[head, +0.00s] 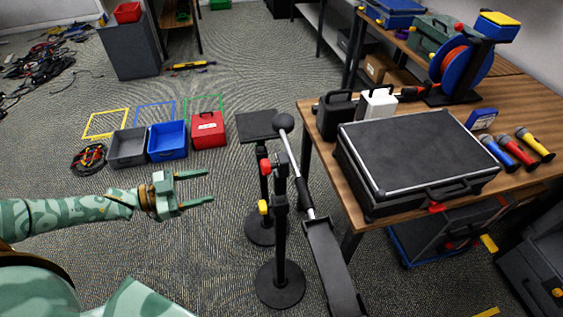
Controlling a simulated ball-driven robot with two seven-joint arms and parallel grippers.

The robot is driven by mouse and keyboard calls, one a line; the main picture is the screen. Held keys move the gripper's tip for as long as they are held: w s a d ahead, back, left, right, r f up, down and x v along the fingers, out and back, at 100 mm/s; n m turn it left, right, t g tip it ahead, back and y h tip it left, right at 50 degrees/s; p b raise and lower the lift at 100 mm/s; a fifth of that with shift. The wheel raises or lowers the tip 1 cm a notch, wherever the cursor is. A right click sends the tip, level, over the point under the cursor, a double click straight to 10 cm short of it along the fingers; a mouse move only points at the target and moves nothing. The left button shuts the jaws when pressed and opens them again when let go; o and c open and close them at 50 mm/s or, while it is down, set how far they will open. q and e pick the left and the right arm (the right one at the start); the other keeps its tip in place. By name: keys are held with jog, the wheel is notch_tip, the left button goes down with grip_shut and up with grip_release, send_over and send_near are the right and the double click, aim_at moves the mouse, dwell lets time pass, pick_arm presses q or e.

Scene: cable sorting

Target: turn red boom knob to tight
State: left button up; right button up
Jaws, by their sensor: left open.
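The red knob (265,166) sits on the upper part of a black upright stand (280,240), on its left side. A yellow knob (263,207) sits lower on the same side. A boom (294,165) with a black rounded end slants across the top of the stand. My left gripper (211,186) is open and empty, left of the stand, with its two fingers pointing right toward the knobs and apart from them. Whether the red knob is tight or loose cannot be told. My right gripper is not in view.
A wooden table (325,165) with a large black case (415,150) stands close on the right. A second stand's round base (260,229) is behind. Grey (127,147), blue (167,140) and red (208,130) boxes sit on the carpet at back left. Open floor lies left of the stand.

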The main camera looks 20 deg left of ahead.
aim_at(263, 168)
pick_arm(q)
jog(key=shift+h, duration=0.5)
jog(key=x, duration=0.5)
jog(key=r+x, duration=0.1)
jog(key=x, duration=0.5)
jog(key=r+x, duration=0.1)
jog(key=x, duration=0.4)
jog(key=shift+d, duration=0.4)
jog(key=c, duration=1)
